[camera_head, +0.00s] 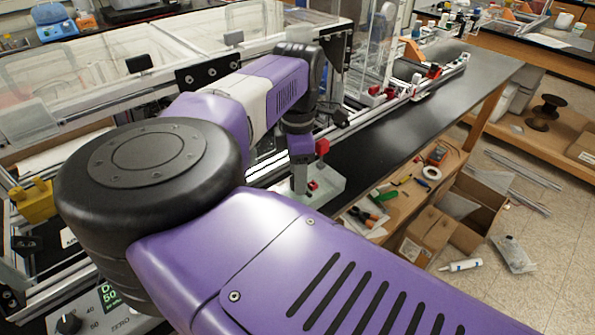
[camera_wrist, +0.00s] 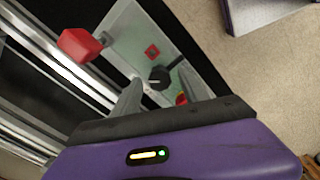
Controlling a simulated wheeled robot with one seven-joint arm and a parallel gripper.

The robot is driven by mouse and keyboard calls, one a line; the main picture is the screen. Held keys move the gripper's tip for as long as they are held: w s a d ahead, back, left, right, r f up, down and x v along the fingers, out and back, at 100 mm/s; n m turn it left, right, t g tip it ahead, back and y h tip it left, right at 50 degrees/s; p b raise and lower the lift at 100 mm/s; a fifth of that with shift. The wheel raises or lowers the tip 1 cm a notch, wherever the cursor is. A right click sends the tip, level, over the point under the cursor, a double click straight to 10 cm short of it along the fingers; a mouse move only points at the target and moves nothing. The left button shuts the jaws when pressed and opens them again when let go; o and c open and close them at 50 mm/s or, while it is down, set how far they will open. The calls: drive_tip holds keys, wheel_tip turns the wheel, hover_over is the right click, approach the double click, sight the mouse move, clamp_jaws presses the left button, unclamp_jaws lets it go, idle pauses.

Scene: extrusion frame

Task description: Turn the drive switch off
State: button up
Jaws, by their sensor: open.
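A pale control box (camera_head: 327,188) sits by the rail at the front edge of the black bench. In the wrist view, its panel (camera_wrist: 128,32) carries a black knob (camera_wrist: 160,78), a small red square part (camera_wrist: 152,52) and a red part with some yellow (camera_wrist: 181,99), partly hidden by a finger. A larger red block (camera_wrist: 80,43) rises beside the panel; it also shows in the head view (camera_head: 322,146). No label shows which one is the drive switch. My gripper (camera_wrist: 161,76) is open, its fingers on either side of the black knob; contact cannot be told.
Metal rails (camera_wrist: 45,60) run along the left of the wrist view. The black bench top (camera_head: 400,135) extends right, with several small parts along its rail. Tools lie on a shelf below, near a cardboard box (camera_head: 430,235). Clear panels stand behind my arm.

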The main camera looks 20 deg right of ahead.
drive_tip(key=shift+f, duration=0.1)
clamp_jaws()
drive_tip(key=shift+n, duration=0.3)
drive_tip(key=n+b, duration=0.1)
drive_tip(key=n, duration=0.3)
drive_tip(key=n+b, duration=0.1)
drive_tip(key=n, duration=0.4)
drive_tip(key=n+b, duration=0.1)
drive_tip(key=n, duration=0.3)
drive_tip(key=shift+w, duration=0.1)
drive_tip(key=shift+n+b, duration=0.6)
drive_tip(key=shift+n, duration=1.5)
